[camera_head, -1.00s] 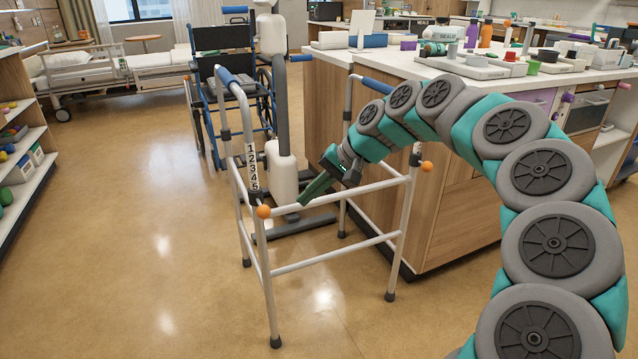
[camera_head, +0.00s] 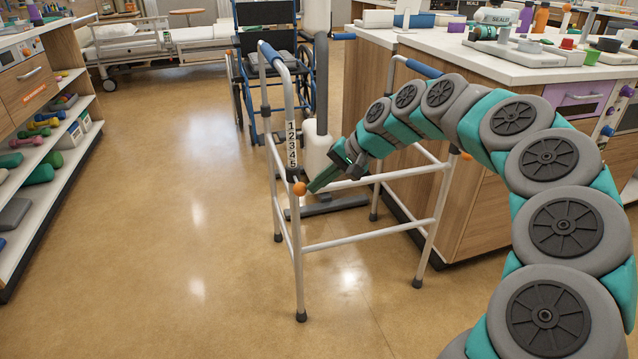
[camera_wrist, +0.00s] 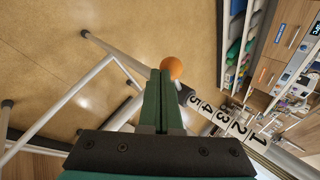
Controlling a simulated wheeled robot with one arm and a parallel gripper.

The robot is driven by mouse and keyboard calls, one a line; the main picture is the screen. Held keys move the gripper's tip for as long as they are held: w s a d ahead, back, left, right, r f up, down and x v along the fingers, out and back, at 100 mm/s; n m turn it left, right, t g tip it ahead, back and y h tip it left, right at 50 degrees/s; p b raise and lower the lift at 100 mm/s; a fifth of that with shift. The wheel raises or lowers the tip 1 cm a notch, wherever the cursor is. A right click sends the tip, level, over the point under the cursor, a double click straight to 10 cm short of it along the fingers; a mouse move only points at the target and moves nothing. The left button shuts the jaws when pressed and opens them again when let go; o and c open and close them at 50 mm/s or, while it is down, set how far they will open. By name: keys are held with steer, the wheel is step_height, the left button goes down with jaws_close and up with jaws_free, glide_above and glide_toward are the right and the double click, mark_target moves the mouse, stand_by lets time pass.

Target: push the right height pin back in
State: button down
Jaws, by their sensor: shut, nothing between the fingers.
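The walker (camera_head: 368,235) stands upright with blue grips and two orange height-pin knobs. One knob (camera_head: 299,188) is on the left leg in the head view, just below the 1-to-5 number strip (camera_head: 292,145). The other knob (camera_head: 466,156) is on the leg at the right. My gripper (camera_head: 312,188) is shut and empty, its green fingertips right beside the left-hand knob. In the wrist view the shut fingertips (camera_wrist: 160,74) overlap the edge of that knob (camera_wrist: 171,67). I cannot tell whether they touch.
A wooden counter (camera_head: 480,210) stands behind and right of the walker. A wheelchair (camera_head: 268,70) and a pale post with a dark base (camera_head: 318,150) stand behind it. Shelves (camera_head: 45,185) line the left side. The floor (camera_head: 180,240) between is clear.

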steer(key=shift+w+a+p, duration=0.15)
steer(key=shift+w+p, duration=0.05)
steer(key=shift+w, duration=0.35)
steer(key=shift+w+a+p, duration=0.15)
steer(key=shift+w, duration=0.4)
steer(key=d+f+v, duration=0.1)
steer(key=v, duration=1.2)
steer(key=shift+s+d+f+b, duration=0.25)
steer(key=shift+s+d+b, duration=0.05)
steer(key=shift+d+b, duration=0.15)
